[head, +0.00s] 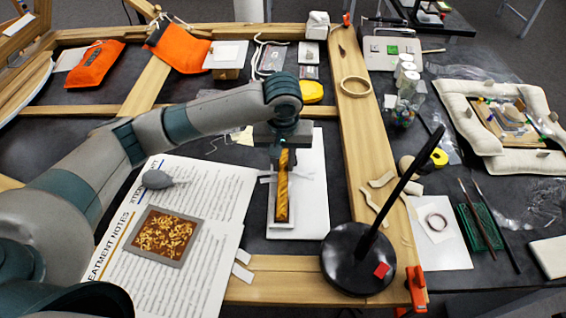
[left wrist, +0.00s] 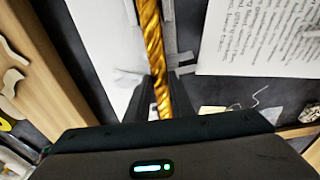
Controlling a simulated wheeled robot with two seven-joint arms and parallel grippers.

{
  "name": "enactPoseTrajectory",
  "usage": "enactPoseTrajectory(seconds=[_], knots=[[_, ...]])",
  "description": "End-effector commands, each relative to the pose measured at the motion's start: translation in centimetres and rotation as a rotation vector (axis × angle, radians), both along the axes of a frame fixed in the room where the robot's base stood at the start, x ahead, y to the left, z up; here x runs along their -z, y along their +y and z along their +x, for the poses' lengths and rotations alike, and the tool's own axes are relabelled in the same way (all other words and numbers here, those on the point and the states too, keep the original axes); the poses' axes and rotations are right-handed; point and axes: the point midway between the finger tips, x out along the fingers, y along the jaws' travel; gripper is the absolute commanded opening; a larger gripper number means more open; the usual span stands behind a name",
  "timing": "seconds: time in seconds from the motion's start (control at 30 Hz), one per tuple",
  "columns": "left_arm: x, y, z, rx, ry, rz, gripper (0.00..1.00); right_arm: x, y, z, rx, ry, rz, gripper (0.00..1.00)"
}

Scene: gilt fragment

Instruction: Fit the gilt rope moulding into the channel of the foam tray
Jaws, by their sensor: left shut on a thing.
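The gilt rope moulding (head: 282,195) is a gold twisted rod, held lengthwise below my left gripper (head: 282,150). In the left wrist view the moulding (left wrist: 151,40) runs between the two dark fingers of my left gripper (left wrist: 163,90), which is shut on it. The white foam tray (head: 281,231) shows around the moulding's near end in the head view. The moulding and gripper hide most of its channel. I cannot tell whether the moulding touches the tray or is above it. My right gripper is not in view.
A white board (head: 313,195) lies under the tray. Treatment notes (head: 205,235) with a framed gilt fragment (head: 163,237) lie to the left. A wooden beam (head: 365,140) and a black stand with a round base (head: 357,262) are to the right. Orange pouches (head: 95,64) lie at the back left.

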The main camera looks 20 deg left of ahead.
Motion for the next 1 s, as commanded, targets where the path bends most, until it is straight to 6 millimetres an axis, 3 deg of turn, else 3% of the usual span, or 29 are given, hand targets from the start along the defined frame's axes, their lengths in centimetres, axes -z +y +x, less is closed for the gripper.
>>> enactPoseTrajectory(seconds=[0.13, 0.53, 0.57, 0.6, 1.0], knots=[[1.1, 0.0, 0.0, -0.001, -0.001, 0.0, 0.0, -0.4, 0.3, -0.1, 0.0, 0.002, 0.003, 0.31], [1.4, 0.0, 0.0, 0.0, 0.0, 0.0, 0.0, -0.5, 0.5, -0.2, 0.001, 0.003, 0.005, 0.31], [1.4, 0.0, 0.0, 0.0, -0.001, 0.0, 0.28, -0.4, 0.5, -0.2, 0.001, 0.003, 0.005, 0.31], [1.4, 0.0, 0.0, 0.0, -0.001, 0.0, 0.38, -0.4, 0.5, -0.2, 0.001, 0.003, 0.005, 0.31], [1.3, 0.0, 0.1, 0.0, -0.002, 0.001, 0.4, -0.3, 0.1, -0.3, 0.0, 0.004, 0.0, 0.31]])
